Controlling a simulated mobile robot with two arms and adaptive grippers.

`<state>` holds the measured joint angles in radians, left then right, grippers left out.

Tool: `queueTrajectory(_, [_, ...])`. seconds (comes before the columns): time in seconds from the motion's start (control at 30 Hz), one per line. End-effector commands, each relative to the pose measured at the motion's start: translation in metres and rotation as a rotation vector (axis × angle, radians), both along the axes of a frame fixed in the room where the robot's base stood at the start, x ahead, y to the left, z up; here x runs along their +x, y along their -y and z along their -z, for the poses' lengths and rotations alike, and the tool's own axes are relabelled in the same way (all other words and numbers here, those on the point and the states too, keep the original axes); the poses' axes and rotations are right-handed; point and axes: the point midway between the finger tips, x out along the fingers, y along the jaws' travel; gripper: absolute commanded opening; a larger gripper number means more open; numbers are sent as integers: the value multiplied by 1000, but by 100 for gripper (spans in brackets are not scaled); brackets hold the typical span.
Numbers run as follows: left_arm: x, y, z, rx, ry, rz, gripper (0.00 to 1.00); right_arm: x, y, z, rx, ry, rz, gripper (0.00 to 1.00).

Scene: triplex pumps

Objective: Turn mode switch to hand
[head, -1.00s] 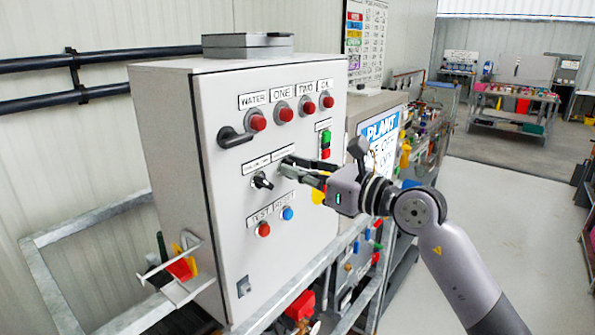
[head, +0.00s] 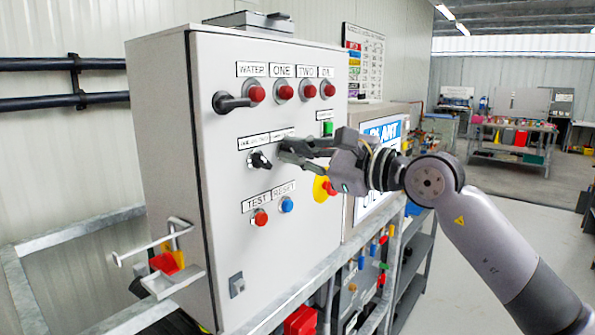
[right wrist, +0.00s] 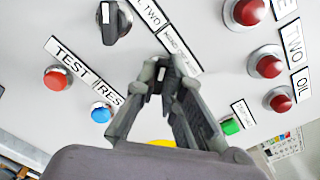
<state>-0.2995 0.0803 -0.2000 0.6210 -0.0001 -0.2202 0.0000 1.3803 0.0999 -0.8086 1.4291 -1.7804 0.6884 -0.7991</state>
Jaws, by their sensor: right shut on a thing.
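The control panel (head: 230,215) is a light grey box front with lamps, buttons and black rotary switches. My right gripper (head: 283,152) is at the panel, on a switch just right of another black rotary switch (head: 260,160). In the right wrist view its fingers (right wrist: 165,82) are closed around a dark switch knob (right wrist: 157,86) under a partly covered label (right wrist: 178,48). The fingers hide most of this knob, so its pointing direction cannot be told. The other rotary switch (right wrist: 115,22) stands clear of the fingers. My left gripper is out of view.
Red lamps (head: 285,91) and a black handle (head: 230,102) sit above. Red (head: 260,218) and blue (head: 286,205) buttons lie below, and a yellow-ringed stop button (head: 325,188) is close under my right gripper. A metal rail frame surrounds the panel's base.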

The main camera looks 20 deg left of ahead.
Motion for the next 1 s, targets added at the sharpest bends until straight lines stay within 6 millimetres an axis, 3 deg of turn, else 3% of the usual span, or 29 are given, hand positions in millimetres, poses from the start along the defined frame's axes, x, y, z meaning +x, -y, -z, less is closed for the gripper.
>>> queueTrajectory(0.2, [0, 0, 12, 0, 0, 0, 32, 0, 0, 1, -27, 76, 1, 0])
queueTrajectory(0.77, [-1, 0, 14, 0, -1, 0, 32, 0, 0, 0, -38, 104, 0, 0])
queueTrajectory(0.8, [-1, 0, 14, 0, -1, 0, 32, 0, 0, 0, -38, 104, 0, 11])
queueTrajectory(1.0, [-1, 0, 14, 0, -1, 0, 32, 0, 0, 0, -38, 104, 0, 24])
